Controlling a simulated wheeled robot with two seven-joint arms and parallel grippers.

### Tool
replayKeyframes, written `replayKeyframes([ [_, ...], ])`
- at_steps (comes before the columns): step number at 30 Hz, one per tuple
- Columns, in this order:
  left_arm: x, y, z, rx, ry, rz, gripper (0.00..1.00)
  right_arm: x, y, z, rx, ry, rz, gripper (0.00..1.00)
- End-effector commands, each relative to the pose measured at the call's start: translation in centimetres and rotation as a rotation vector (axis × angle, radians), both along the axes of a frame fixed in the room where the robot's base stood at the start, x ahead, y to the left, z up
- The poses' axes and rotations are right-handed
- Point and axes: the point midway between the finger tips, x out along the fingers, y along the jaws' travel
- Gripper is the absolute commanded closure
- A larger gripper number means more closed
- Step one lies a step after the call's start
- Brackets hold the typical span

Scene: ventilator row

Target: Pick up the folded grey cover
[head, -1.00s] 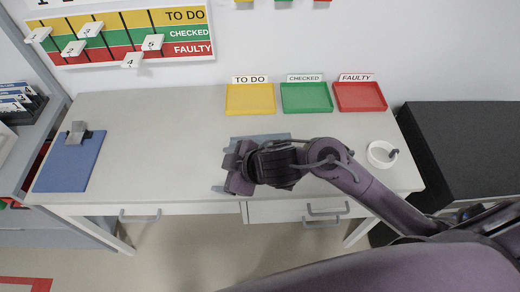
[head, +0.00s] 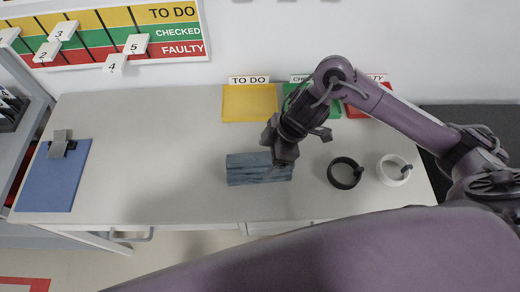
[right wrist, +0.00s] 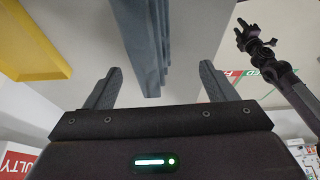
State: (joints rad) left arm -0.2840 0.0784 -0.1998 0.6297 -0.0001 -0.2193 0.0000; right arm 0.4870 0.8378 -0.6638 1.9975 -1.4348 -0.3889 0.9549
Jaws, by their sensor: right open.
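The folded grey-blue cover (head: 250,170) lies on the grey worktop near its front edge, creased along its length. My right gripper (head: 283,160) comes in from the right, over the cover's right end and hiding part of it. In the right wrist view the open fingers (right wrist: 158,88) stand on either side of the cover (right wrist: 146,45), with gaps visible to both. Another gripper, apparently my left (right wrist: 250,35), shows small at upper right in the wrist view. Its jaws are too small to read.
Yellow (head: 249,104) and green (head: 292,104) trays stand at the back; a red tray (head: 354,111) is partly hidden by my arm. A black ring (head: 333,180) and a white ring (head: 383,177) sit right of the cover. A blue clipboard (head: 52,180) lies left. The middle-left worktop is clear.

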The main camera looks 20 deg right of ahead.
Motion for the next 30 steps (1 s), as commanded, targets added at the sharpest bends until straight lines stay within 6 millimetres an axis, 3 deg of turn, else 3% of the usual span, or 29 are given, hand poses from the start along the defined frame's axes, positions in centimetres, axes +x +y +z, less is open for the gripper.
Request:
replayKeyframes([
  [5, -0.8, 0.1, -0.1, 0.002, 0.012, 0.0, 0.64, 0.0, 0.0, -0.5, -0.004, 0.009, -0.001, 0.22],
  [13, -2.8, 0.2, 0.1, 0.005, 0.04, 0.0, 0.64, 0.3, 1.1, -3.2, -0.004, 0.01, -0.002, 0.22],
  [21, -2.4, 0.3, 0.5, 0.005, 0.036, 0.0, 0.64, 1.0, 2.4, -6.7, -0.004, 0.008, -0.001, 0.22],
  [30, -1.3, 0.2, 0.6, 0.003, 0.018, -0.001, 0.64, 1.1, 2.6, -7.2, -0.004, 0.005, -0.001, 0.22],
])
